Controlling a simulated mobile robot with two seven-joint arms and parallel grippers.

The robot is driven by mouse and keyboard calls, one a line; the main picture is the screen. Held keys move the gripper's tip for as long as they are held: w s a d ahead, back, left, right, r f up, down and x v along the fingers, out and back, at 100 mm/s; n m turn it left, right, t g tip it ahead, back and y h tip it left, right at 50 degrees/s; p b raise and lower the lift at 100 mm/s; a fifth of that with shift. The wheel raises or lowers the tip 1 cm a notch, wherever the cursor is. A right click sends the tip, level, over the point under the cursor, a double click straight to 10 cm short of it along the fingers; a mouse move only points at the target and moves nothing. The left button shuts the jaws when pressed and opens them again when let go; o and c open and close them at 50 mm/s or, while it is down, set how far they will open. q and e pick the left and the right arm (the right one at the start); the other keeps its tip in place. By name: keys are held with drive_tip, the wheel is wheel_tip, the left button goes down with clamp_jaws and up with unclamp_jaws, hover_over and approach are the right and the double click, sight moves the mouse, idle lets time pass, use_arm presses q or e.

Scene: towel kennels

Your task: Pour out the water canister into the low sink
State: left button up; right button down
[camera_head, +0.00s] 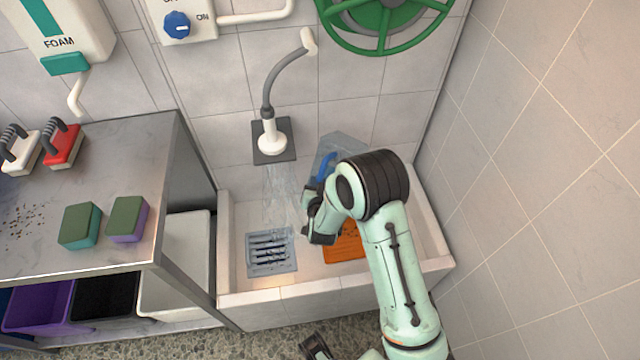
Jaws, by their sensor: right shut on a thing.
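The low sink (330,290) is a pale tiled basin against the back wall, with a grey drain grate (271,265) on its left. My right gripper (314,212) is over the sink, shut on the blue handle of the see-through water canister (345,144). The canister is partly hidden behind my wrist, and its exact tilt and water level are hard to make out. A faint clear streak, like water, shows over the sink left of the gripper. A dark piece at the bottom edge may be my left gripper (318,348); its jaws cannot be made out.
An orange piece (343,246) lies in the sink under my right arm. A hose fitting (270,137) and a green wheel (383,22) are on the back wall. A metal table (110,170) with sponges and brushes stands left; a tiled wall closes the right.

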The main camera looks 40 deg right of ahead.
use_arm(q)
drive_tip(key=shift+t, duration=0.4)
drive_tip(key=shift+w+f+b, duration=0.3)
drive_tip(key=shift+f+b, duration=0.35)
drive_tip(key=shift+b, duration=0.1)
drive_tip(key=shift+w+f+b, duration=0.3)
drive_tip(key=shift+f+b, duration=0.4)
drive_tip(key=shift+b, duration=0.1)
drive_tip(key=shift+w+f+b, duration=0.3)
drive_tip(key=shift+f+b, duration=0.35)
drive_tip(key=shift+b, duration=0.1)
use_arm(e)
drive_tip(key=shift+s+a+n+t+h, duration=0.3)
drive_tip(key=shift+a+n+t+h, duration=0.15)
drive_tip(key=shift+a+h, duration=0.35)
drive_tip(key=shift+s+a+n+t+h, duration=0.3)
drive_tip(key=shift+a+t+h, duration=0.3)
drive_tip(key=shift+a, duration=0.5)
use_arm(q)
drive_tip(key=shift+w, duration=0.1)
use_arm(e)
drive_tip(key=shift+r, duration=0.1)
